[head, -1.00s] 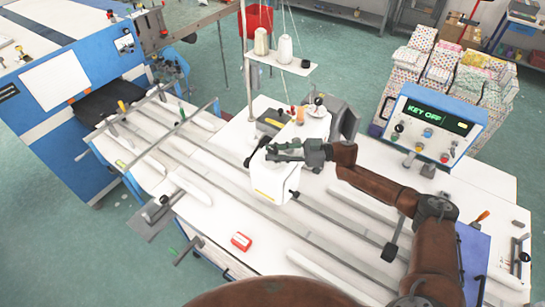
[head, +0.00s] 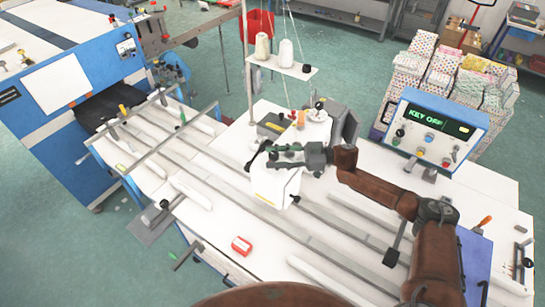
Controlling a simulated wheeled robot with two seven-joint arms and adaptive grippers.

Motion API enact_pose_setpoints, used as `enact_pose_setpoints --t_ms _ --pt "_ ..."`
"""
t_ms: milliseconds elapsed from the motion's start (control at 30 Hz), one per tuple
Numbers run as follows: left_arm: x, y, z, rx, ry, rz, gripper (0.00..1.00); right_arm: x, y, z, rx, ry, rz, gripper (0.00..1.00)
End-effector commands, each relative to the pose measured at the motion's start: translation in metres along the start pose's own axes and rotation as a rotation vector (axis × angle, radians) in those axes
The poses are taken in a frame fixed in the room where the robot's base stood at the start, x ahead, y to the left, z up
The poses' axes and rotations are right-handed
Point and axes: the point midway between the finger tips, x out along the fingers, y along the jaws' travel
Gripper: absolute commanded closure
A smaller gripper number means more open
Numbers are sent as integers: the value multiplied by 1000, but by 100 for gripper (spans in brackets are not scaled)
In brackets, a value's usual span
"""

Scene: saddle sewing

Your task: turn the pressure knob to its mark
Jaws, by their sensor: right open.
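The white sewing machine head (head: 275,185) stands at the middle of the table. My right gripper (head: 272,156) is open over the top of this head, its fingers pointing left. A dark round knob (head: 290,152) shows between or just behind the fingers; I cannot tell whether they touch it. Its mark cannot be made out, as the gripper covers much of this area. Another black knob (head: 320,104) sits farther back on the machine. My left gripper is not in view.
A blue control box (head: 433,130) reading "KEY OFF" stands right of the machine. A thread stand (head: 285,68) with two cones rises behind it. Long rails (head: 320,245) cross the table. A blue machine (head: 60,130) stands left.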

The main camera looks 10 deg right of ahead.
Motion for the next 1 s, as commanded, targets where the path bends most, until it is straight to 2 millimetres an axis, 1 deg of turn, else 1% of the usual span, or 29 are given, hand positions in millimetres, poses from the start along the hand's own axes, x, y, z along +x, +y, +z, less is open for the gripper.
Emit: enact_pose_setpoints --t_ms 133,267,500,700,833,1000 --pt "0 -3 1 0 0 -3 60 -4 0 0 0 0 1 56" --pt "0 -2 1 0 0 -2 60 -19 1 1 1 -2 3 56" --pt "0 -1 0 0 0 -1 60 -69 1 1 1 -2 5 56" --pt "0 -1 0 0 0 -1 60 -104 0 1 1 -1 2 56" --pt "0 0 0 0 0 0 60 -116 0 1 1 0 1 56" --pt "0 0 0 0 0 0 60 -121 0 0 0 1 1 56"
